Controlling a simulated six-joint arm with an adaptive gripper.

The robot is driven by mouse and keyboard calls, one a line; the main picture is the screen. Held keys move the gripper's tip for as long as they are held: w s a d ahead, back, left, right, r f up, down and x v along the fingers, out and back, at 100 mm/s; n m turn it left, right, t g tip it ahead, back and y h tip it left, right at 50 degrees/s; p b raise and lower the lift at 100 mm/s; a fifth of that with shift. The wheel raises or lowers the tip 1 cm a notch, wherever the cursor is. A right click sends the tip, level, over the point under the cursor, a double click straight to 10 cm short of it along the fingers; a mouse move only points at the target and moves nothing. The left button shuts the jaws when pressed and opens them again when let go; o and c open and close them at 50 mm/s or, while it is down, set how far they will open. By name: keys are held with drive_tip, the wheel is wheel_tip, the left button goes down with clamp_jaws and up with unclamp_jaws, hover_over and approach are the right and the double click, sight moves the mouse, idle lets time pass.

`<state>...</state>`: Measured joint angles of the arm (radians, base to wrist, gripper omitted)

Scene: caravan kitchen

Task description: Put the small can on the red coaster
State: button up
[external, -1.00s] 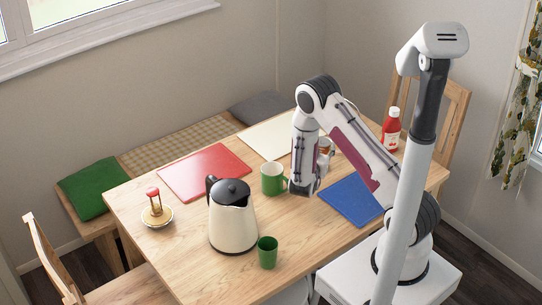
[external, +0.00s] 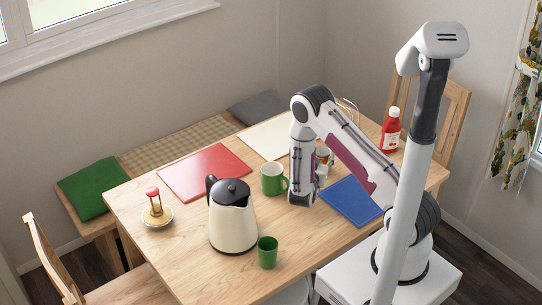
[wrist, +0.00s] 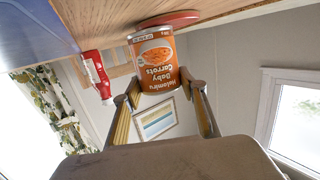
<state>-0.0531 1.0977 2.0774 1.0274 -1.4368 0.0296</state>
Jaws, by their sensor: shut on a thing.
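In the external view the can (external: 323,157) is partly hidden by my arm, right of the green mug. The red coaster (wrist: 180,18) is a thin red disc just behind the can's base end in the wrist view. My arm seems to hide it in the external view. I cannot tell whether the can touches it.
A green mug (external: 272,179) stands close left of my gripper, and a blue mat (external: 351,201) lies to the right. A kettle (external: 233,222), green cup (external: 267,252), red mat (external: 205,171), white mat (external: 268,139) and ketchup bottle (external: 391,130) are also on the table.

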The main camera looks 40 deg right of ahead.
drive_tip(key=shift+f, duration=0.1)
drive_tip(key=o, duration=1.3)
drive_tip(key=shift+s+a+r, duration=0.1)
drive_tip(key=shift+a+r, duration=0.05)
drive_tip(key=shift+r, duration=0.05)
drive_tip(key=shift+v, duration=5.8)
drive_tip(key=shift+f, duration=0.1)
